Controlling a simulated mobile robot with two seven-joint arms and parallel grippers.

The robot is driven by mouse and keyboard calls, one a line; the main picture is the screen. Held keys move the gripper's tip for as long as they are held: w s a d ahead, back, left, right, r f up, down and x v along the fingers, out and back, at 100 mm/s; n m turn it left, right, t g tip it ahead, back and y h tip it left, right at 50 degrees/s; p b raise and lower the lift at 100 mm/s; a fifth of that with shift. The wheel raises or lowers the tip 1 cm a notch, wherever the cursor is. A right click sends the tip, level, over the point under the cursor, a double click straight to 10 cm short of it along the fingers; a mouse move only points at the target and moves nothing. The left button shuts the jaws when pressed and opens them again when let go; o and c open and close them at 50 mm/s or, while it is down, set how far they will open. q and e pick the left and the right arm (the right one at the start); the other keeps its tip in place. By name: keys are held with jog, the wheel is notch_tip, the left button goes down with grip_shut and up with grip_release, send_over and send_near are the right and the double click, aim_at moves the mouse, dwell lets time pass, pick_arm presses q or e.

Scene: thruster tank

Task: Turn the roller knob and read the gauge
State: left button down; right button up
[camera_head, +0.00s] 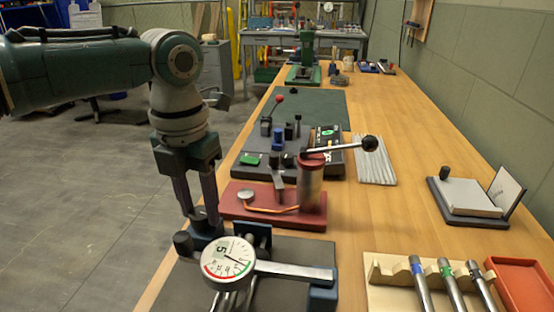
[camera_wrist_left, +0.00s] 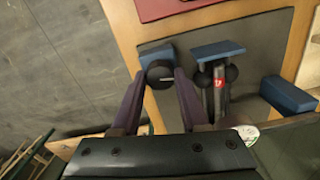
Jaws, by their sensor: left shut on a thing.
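My left gripper (camera_head: 197,218) reaches down from the left, its purple fingers over the near left end of the bench device. In the left wrist view its fingertips (camera_wrist_left: 160,78) are shut around a black round roller knob (camera_wrist_left: 160,75) with a small white mark. In the head view the roller knob (camera_head: 183,243) shows as a dark cylinder beside a blue block, partly behind the fingers. The round white gauge (camera_head: 228,260) with red and green bands faces up, to the right of the knob; its needle reading is too small to tell. My right gripper is not in view.
A dark base plate (camera_head: 285,250) carries the device and a metal bar toward a blue block (camera_head: 322,297). A red plate with a red cylinder (camera_head: 311,185) and black-ball lever stands behind it. A wooden rack with several metal tools (camera_head: 375,270) is at right.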

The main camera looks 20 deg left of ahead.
aim_at(200, 212)
pick_arm(q)
jog(key=shift+r, duration=0.15)
jog(key=shift+c, duration=2.1)
grip_release()
notch_tip(200, 212, up, 10)
jog(key=shift+p, duration=0.35)
